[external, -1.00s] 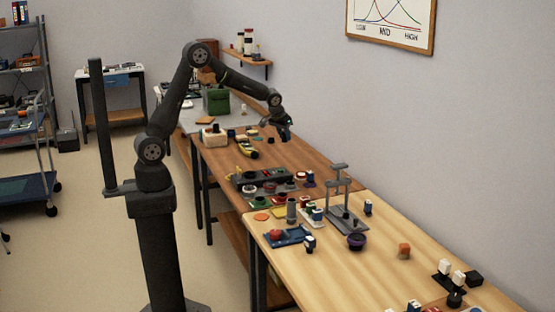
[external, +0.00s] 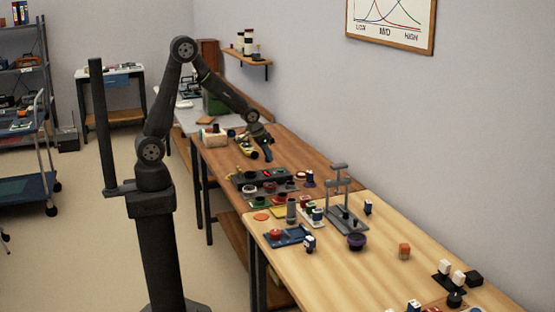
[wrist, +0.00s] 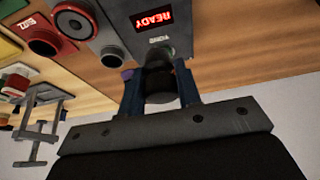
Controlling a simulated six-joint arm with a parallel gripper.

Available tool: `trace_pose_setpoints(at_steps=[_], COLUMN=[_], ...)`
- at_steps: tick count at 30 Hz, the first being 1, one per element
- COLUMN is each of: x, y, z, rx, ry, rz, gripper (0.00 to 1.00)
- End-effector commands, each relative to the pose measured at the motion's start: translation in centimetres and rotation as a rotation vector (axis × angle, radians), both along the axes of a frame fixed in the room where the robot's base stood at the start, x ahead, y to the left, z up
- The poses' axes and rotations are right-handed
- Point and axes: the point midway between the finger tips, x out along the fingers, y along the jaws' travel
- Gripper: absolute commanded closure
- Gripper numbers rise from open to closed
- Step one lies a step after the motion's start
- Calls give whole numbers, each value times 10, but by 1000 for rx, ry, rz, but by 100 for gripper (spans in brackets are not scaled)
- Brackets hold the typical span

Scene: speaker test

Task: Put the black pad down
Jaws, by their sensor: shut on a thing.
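My gripper (external: 267,155) hangs over the brown bench in the external view, fingers pointing down, just behind the grey test unit (external: 262,176). In the wrist view my gripper (wrist: 160,92) has its two blue fingers shut on a small dark rounded piece, the black pad (wrist: 160,88). The pad is too small to make out in the external view. The grey test unit (wrist: 150,40) lies beyond the fingertips in the wrist view, with a red display reading READY upside down. I cannot tell whether the pad touches the unit or the bench.
A round speaker (wrist: 74,22) and a red block (wrist: 42,38) sit beside the unit in the wrist view. A yellow tool (external: 244,147) lies behind it. A grey stand (external: 342,205) and several small parts crowd the bench in front. Bare wood shows right of my gripper.

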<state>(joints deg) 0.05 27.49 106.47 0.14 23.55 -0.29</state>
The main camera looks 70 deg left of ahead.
Motion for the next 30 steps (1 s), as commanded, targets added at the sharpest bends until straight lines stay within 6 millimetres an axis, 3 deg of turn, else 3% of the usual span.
trace_pose_setpoints(at_steps=[15, 25, 30], x=[1, 30, 37], y=[3, 71, 99], z=[0, 12, 4], rx=[1, 2, 1], ry=[-1, -3, 1], rz=[4, 134, 160], gripper=[94, 94, 94])
